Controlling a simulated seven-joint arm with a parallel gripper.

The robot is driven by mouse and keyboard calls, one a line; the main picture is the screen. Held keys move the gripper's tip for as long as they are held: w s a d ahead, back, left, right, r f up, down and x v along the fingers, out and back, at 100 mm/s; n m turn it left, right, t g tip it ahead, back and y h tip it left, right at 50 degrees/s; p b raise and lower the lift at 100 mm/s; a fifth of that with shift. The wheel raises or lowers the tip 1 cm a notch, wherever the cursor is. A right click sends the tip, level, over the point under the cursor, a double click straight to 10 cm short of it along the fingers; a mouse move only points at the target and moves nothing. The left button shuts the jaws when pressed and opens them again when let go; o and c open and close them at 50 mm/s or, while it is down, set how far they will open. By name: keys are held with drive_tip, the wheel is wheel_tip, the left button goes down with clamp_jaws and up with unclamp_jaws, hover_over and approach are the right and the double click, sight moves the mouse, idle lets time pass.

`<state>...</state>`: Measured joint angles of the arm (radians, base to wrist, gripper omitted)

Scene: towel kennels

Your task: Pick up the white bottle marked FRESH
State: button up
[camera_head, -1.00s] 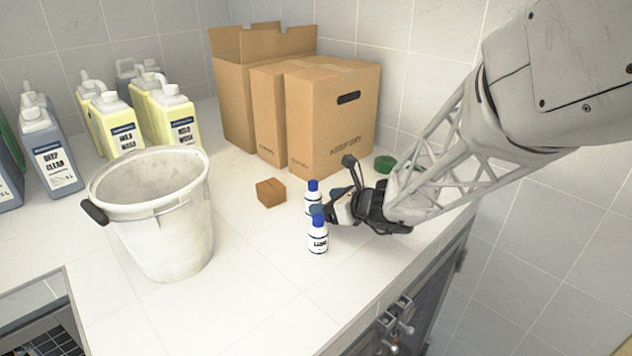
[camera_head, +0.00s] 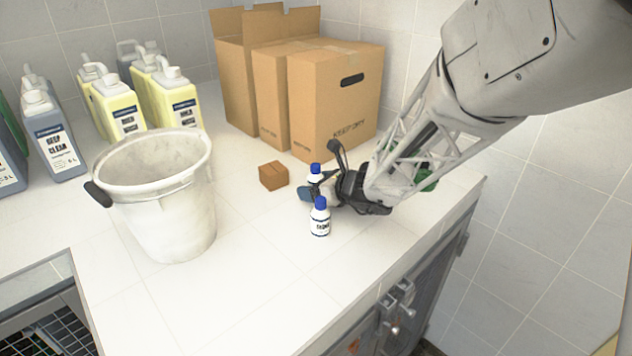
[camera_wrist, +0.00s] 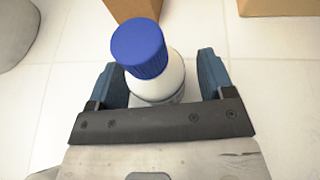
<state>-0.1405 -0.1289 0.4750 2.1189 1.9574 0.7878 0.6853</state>
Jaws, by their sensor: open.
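Two small white bottles with blue caps stand upright on the counter. The front bottle (camera_head: 320,224) has a dark-lettered label too small to read surely. The rear bottle (camera_head: 315,177) is partly hidden by my gripper, and its label is hidden. My gripper (camera_head: 316,192) reaches in low from the right, behind the front bottle. In the wrist view, the open blue fingers of my gripper (camera_wrist: 162,82) stand on either side of a bottle (camera_wrist: 158,84), apparently the rear one, with a gap on the right. I cannot read FRESH on either bottle.
A small brown box (camera_head: 273,176) sits just left of the rear bottle. A white bucket (camera_head: 165,215) stands further left. Large cartons (camera_head: 330,110) and several jugs (camera_head: 118,110) stand behind. A green object (camera_head: 428,180) lies behind my arm. The front counter is clear.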

sight(316, 165)
idle(0.4)
drive_tip(key=c, duration=1.1)
drive_tip(key=shift+r, duration=0.1)
drive_tip(key=shift+r, duration=4.95)
drive_tip(key=shift+c, duration=0.2)
